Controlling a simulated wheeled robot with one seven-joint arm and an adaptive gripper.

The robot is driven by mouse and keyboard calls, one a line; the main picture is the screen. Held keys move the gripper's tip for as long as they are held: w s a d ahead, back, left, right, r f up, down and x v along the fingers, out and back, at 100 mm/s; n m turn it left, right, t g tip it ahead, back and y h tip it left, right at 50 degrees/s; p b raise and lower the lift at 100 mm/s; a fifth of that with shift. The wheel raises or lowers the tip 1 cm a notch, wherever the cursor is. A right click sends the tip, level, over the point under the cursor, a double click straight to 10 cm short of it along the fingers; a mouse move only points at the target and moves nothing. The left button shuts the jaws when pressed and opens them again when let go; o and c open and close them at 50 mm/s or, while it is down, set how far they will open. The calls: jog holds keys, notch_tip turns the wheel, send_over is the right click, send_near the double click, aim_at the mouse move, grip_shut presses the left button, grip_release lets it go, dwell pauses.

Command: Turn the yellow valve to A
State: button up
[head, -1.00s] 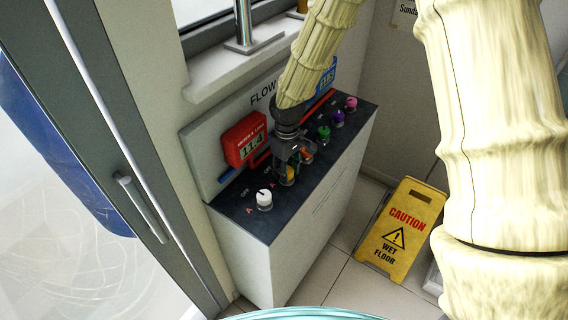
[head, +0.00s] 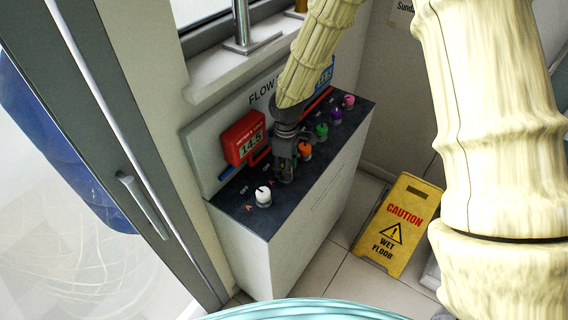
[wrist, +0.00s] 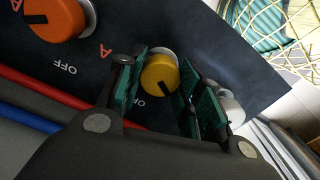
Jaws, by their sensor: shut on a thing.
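The yellow valve (wrist: 158,72) is a round knob with a dark pointer line; in the wrist view the line points down and to the right. My gripper (head: 286,170) is shut on it, one green-padded finger on each side. In the head view my fingers hide nearly all of the knob. Part of an OFF label (wrist: 140,102) shows just below the knob in the wrist view. I cannot make out the yellow valve's own A label there; the right finger covers that side.
On the dark panel top the white valve (head: 263,196) stands left of my gripper, and the orange valve (head: 305,151), green, purple and pink ones right of it. A red display (head: 244,138) reads about 14.5. A yellow wet-floor sign (head: 401,225) stands at right.

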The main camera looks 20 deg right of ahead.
jog(key=shift+w+d, duration=0.15)
jog(key=o, duration=1)
jog(key=shift+d, duration=0.1)
jog(key=shift+o, duration=0.2)
notch_tip(320, 180, up, 12)
